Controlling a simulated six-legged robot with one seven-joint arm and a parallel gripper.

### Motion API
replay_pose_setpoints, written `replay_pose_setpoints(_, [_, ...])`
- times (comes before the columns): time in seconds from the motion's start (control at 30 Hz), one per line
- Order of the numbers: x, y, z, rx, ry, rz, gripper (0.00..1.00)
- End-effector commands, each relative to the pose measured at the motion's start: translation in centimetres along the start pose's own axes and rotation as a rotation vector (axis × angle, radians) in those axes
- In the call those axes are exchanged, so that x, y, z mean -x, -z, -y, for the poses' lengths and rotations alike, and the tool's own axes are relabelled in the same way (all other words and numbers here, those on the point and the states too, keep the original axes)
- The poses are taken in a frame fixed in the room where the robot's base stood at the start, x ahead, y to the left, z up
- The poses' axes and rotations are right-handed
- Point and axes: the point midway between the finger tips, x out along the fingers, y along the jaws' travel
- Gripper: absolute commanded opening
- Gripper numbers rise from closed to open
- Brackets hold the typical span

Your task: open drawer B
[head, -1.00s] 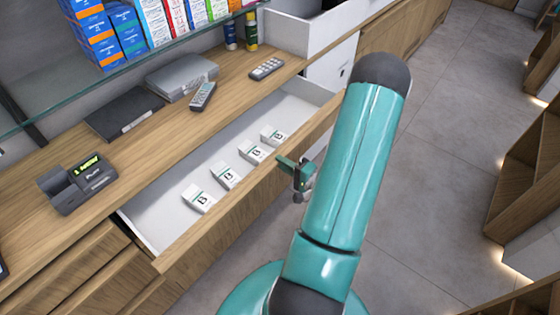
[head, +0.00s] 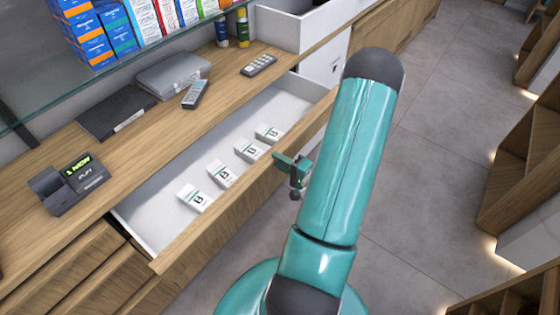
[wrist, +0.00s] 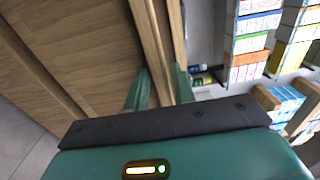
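Drawer B (head: 160,228) stands pulled well out from the counter, its white inside showing. Several small white boxes marked B (head: 222,174) lie in a row in it. Its wooden front panel (head: 205,219) is upright along the near side. My gripper (head: 290,165) is at the top edge of this front, towards its right part; my arm hides some of the front's right end. In the wrist view my gripper (wrist: 161,88) has one finger on each side of the wooden front (wrist: 152,35), and the fingers look closed on it.
The counter top holds a card terminal (head: 72,183), a dark flat box (head: 115,112), a grey device (head: 172,74), a handset (head: 195,94) and a remote (head: 258,66). A glass shelf with medicine boxes (head: 115,28) is above. Grey floor (head: 430,170) is clear; wooden shelving (head: 520,160) stands right.

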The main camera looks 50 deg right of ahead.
Motion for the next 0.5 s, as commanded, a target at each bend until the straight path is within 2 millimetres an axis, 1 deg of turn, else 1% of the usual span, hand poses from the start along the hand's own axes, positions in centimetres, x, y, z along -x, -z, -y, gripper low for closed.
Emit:
replay_pose_setpoints(0.13, [1.0, 0.0, -0.1, -0.001, -0.002, -0.002, 0.25])
replay_pose_setpoints(0.23, [2.5, 0.1, 0.0, -0.001, -0.001, -0.004, 0.25])
replay_pose_setpoints(0.37, [5.2, 0.1, -0.1, -0.001, -0.002, -0.005, 0.25])
replay_pose_setpoints(0.5, [8.4, 0.1, 0.0, -0.001, -0.001, -0.005, 0.25])
